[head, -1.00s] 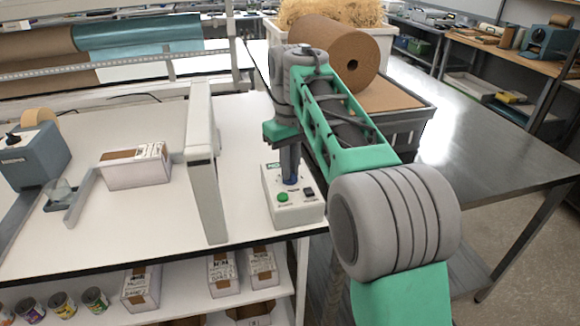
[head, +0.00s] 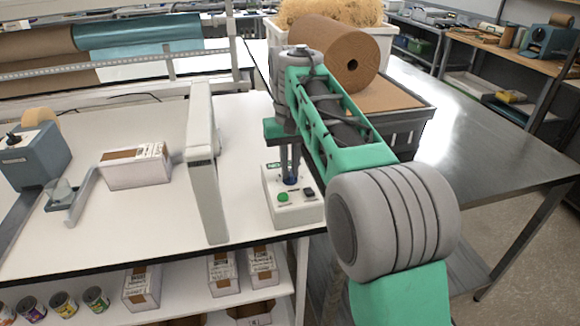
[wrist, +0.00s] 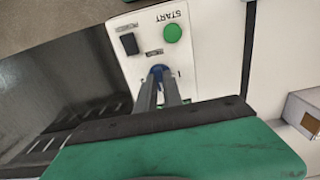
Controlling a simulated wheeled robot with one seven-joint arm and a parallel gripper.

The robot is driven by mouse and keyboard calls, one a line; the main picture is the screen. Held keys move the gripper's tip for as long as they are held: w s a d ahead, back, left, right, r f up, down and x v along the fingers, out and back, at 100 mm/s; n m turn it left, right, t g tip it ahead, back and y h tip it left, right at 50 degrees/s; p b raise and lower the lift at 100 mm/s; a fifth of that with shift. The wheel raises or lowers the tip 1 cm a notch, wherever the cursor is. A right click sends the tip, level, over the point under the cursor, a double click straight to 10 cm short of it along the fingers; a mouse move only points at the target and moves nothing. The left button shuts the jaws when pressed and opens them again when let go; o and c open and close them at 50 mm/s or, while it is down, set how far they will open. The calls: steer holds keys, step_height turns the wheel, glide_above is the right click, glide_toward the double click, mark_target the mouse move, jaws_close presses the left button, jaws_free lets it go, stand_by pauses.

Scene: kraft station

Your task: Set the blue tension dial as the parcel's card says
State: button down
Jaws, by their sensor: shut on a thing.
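The blue tension dial (wrist: 158,70) is on the white control box (head: 278,212) at the right end of the white bench. My gripper (wrist: 159,78) points down at the box and is shut on the dial; its fingers hide most of it. In the head view the dial (head: 291,181) shows as a small blue patch under the fingers. The dial's setting cannot be read. The parcel (head: 136,166) is a white and brown box on the bench to the left, with printing on its top and side; the card's words are too small to read.
The control box has a green START button (wrist: 172,33) and a dark switch (wrist: 129,44). A grey upright arch (head: 206,165) stands between parcel and control box. A brown paper roll (head: 325,50) is behind my arm. A tape dispenser (head: 32,155) is far left.

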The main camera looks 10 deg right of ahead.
mark_target(290, 172)
steer(key=c, duration=1.5)
jaws_free()
step_height(290, 172, up, 8)
steer(key=shift+f+p, duration=0.1)
steer(key=shift+p, duration=0.75)
steer(key=shift+t, duration=0.7)
steer(key=s+f, duration=0.1)
steer(key=s, duration=0.1)
steer(key=s+f, duration=0.2)
steer(key=s, duration=0.1)
steer(key=s+f+p, duration=0.1)
steer(key=s, duration=0.2)
steer(key=shift+f, duration=0.15)
steer(key=shift+t, duration=0.9)
steer(key=s+f, duration=1.2)
steer(key=f, duration=0.1)
steer(key=shift+s+p, duration=0.15)
steer(key=shift+p, duration=0.2)
